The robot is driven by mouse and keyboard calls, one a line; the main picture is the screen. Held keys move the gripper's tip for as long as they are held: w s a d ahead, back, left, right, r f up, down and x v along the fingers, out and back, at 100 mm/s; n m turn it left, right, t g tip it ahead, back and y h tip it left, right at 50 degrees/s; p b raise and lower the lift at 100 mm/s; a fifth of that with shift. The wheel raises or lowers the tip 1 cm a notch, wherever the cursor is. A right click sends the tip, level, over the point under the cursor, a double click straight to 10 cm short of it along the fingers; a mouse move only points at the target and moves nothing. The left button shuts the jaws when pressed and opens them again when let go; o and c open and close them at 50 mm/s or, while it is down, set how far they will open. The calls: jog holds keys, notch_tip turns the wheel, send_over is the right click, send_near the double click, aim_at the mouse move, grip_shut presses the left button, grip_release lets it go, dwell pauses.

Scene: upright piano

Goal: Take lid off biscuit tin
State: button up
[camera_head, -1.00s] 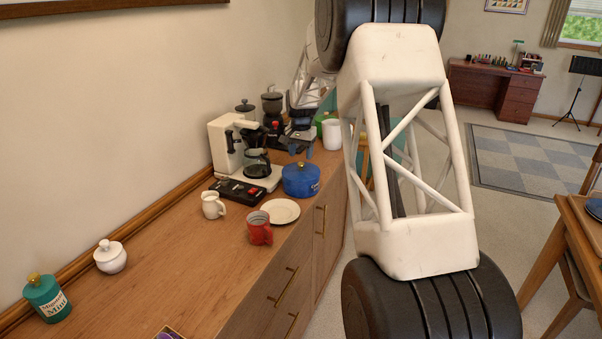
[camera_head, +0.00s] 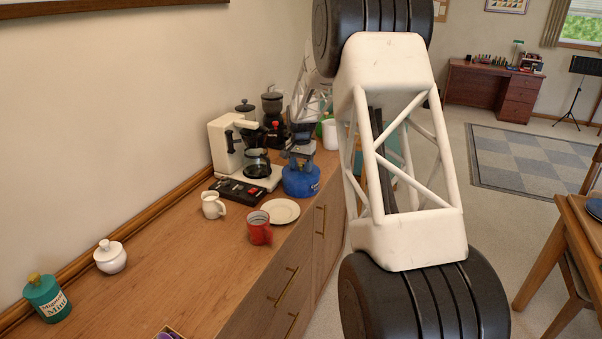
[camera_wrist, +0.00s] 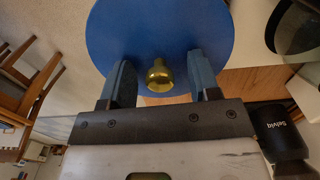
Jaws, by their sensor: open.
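The biscuit tin (camera_head: 300,184) is a round blue tin on the wooden counter, in front of the coffee maker. My gripper (camera_wrist: 161,84) is open above the lid, with one blue finger on each side of the knob. Gaps show between both fingers and the knob. In the head view my gripper (camera_head: 301,158) is right over the tin and hides its knob.
A white plate (camera_head: 280,211), a red mug (camera_head: 259,228) and a cream jug (camera_head: 213,205) stand nearer on the counter. The coffee maker (camera_head: 238,150) and a black switch box (camera_head: 238,192) are left of the tin. A white canister (camera_head: 330,134) stands behind.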

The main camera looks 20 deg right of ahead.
aim_at(301, 163)
jog(key=shift+c, duration=0.3)
jog(key=c, duration=0.9)
jog(key=shift+c, duration=0.2)
jog(key=shift+r, duration=0.1)
jog(key=shift+r, duration=0.7)
notch_tip(301, 163, up, 2)
jog(key=shift+r, duration=0.1)
jog(key=s+a+r, duration=0.1)
jog(key=s+a, duration=0.2)
jog(key=s, duration=1.2)
jog(key=shift+s, duration=0.35)
jog(key=shift+r, duration=0.1)
